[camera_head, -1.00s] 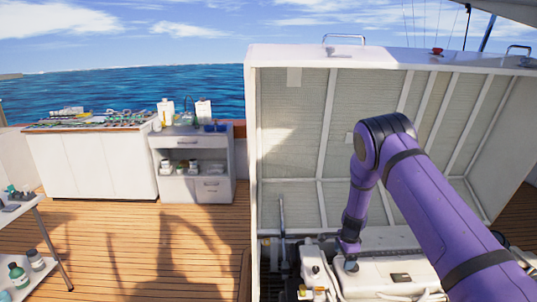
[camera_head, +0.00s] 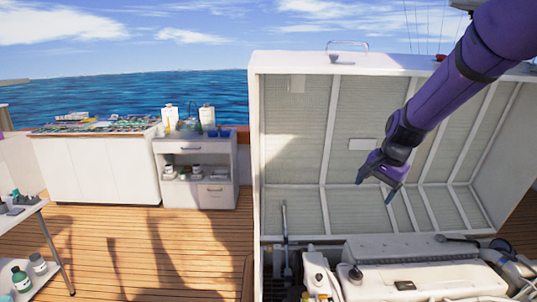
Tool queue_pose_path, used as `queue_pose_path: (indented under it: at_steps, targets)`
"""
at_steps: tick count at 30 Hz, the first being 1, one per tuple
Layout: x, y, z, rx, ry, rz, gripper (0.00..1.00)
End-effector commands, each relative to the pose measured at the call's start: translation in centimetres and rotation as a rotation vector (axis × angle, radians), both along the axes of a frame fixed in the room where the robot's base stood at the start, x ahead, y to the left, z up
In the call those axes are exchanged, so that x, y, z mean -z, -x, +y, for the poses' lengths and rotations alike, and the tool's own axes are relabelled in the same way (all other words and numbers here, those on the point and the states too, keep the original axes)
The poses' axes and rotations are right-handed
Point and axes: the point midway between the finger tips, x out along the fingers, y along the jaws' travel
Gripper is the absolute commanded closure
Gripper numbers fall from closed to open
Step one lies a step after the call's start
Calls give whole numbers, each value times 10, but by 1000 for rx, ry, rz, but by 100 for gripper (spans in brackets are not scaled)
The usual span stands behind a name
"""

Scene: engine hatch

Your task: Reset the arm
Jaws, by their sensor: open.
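My purple arm comes in from the top right and slopes down to the left. My gripper (camera_head: 376,189) is at its end, in front of the raised hatch lid and above the engine. Its two fingers are apart, pointing down and left, with nothing visible between them. The white engine (camera_head: 415,268) lies in the open bay below, with clear air between it and the fingers. The engine hatch lid (camera_head: 300,130) stands open, its ribbed inner side facing me.
A white cabinet (camera_head: 215,196) with bottles on top and a longer white counter (camera_head: 100,172) with tools stand at the left back. A table (camera_head: 38,207) with bottles on its lower shelf is at the left edge. The wooden deck (camera_head: 150,255) between is clear.

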Motion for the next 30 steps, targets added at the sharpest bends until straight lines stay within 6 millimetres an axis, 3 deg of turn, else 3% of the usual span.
queue_pose_path:
  at_steps: [1, 6, 15, 21, 30]
  targets:
    - [-17, 14, 0, -31, 6, -20, 17]
    - [-58, 59, -1, -142, 40, -69, 17]
    - [-110, 145, -5, -330, 125, -154, 17]
    - [-130, 205, -9, -449, 201, -206, 17]
    - [-138, 289, -15, -609, 336, -267, 17]
